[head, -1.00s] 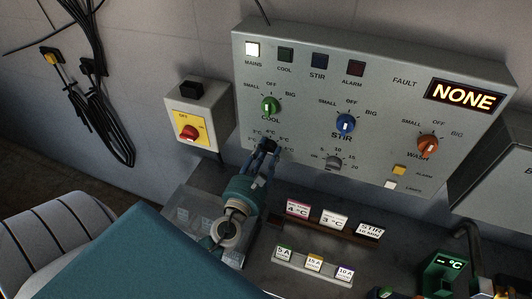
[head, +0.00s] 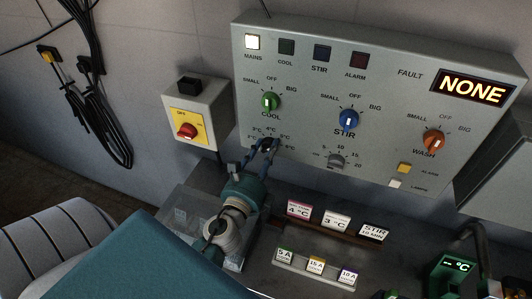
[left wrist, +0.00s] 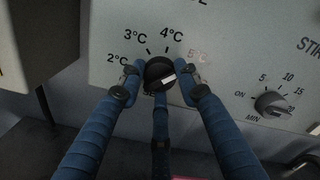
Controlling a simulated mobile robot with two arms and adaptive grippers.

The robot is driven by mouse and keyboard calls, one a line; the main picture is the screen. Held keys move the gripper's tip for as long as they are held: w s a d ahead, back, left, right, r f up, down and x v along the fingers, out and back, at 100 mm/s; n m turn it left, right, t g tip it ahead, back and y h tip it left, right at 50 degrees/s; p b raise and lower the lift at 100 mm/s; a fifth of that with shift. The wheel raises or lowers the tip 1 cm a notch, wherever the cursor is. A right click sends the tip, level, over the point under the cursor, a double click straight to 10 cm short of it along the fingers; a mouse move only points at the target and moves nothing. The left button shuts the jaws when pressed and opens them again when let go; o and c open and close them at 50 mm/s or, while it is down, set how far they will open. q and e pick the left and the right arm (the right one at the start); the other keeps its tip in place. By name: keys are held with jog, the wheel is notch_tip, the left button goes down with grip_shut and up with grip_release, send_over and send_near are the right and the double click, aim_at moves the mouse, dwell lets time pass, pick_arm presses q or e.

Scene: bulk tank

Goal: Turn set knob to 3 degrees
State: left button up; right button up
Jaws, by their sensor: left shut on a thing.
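The black set knob (left wrist: 158,72) shows in the left wrist view, low on the grey panel. Its dial carries 2°C, 3°C, 4°C and a fainter 5°C. The white pointer mark lies toward the right, on the 5°C side and away from 3°C. My left gripper (left wrist: 160,87) has its blue fingers on both sides of the knob and is shut on it. In the head view my left gripper (head: 261,154) reaches up to the panel and largely hides the knob. My right gripper is not in view.
The panel (head: 315,90) also bears a green COOL knob (head: 270,102), a blue STIR knob (head: 348,120), an orange WASH knob (head: 433,141) and a grey stir-minutes knob (head: 337,161). A yellow switch box (head: 187,130) stands left. Label cards (head: 335,221) sit below the panel.

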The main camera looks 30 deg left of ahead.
pick_arm(q)
jog(key=n+p, duration=0.1)
jog(key=n, duration=1.5)
jog(key=shift+d+f+n+p, duration=0.1)
jog(key=shift+d+n+p, duration=0.05)
jog(key=shift+n+p, duration=0.25)
jog(key=shift+n, duration=0.3)
jog(key=o, duration=1.1)
jog(key=shift+r, duration=0.2)
